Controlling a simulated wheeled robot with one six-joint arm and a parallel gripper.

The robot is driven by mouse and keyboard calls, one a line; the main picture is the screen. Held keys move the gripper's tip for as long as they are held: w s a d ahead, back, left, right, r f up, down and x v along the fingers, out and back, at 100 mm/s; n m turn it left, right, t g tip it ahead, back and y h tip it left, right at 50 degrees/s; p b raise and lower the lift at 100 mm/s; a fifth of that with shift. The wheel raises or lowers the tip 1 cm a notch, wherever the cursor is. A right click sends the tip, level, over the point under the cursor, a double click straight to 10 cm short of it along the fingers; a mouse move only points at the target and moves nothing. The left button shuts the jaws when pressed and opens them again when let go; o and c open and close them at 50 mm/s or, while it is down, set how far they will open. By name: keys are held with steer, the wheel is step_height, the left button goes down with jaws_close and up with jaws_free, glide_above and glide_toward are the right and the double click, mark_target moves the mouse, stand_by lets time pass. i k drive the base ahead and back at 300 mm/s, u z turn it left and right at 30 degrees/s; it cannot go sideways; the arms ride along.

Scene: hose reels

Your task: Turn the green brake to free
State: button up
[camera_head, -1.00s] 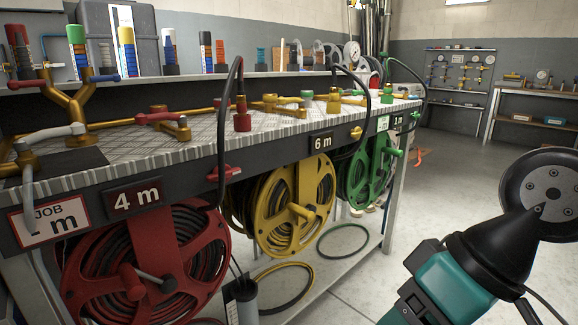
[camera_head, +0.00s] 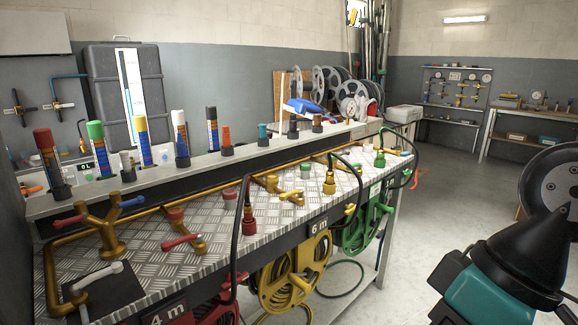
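The green reel (camera_head: 366,226) hangs under the far end of the bench, right of the yellow reel. A small green handle (camera_head: 385,207) shows at its right side; I cannot tell whether this is the brake or the crank. The brake's setting is too small to read. Parts of my arm, teal and black with a round dark disc, show at the lower right, well apart from the green reel. No gripper fingers show.
The bench (camera_head: 205,262) has a patterned metal top with pipes, valves and hoses. The yellow reel (camera_head: 290,275) and red reel (camera_head: 212,314) hang below it. A green hose ring (camera_head: 340,278) lies on the lower shelf. The floor (camera_head: 430,215) right of the bench is clear.

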mark_target(406, 172)
steer(key=z, duration=0.25)
steer(key=i, duration=0.4)
steer(key=z, duration=0.7)
steer(key=i, duration=1.5)
steer(key=u, duration=0.1)
